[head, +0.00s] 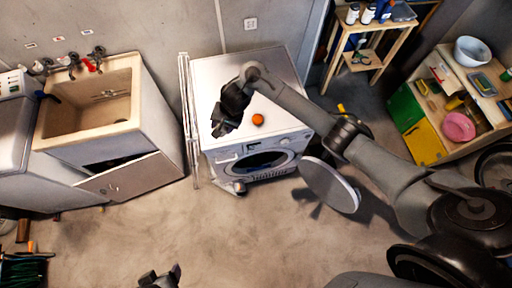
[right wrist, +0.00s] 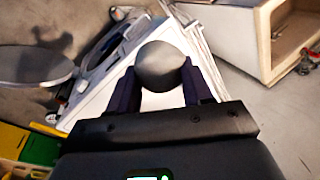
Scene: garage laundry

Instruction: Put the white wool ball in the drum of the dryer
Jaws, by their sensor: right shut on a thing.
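The white wool ball (right wrist: 163,66) looks pale grey and sits between the two fingers of my right gripper (right wrist: 165,90), which is shut on it. In the head view my right gripper (head: 228,112) is above the left part of the dryer's top, and the ball is hidden there. The white dryer (head: 225,80) stands against the wall. Its round door (head: 328,187) is swung open to the right, and the dark drum opening (head: 264,161) faces front, below and right of the gripper. My left gripper (head: 161,277) is open and empty at the bottom edge.
An orange ball (head: 258,119) lies on the dryer's top. A folded rack (head: 187,120) stands at the dryer's left, beside a sink cabinet (head: 150,85). A wooden shelf (head: 372,55) and a toy-coloured cabinet (head: 425,140) stand right. The floor in front is clear.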

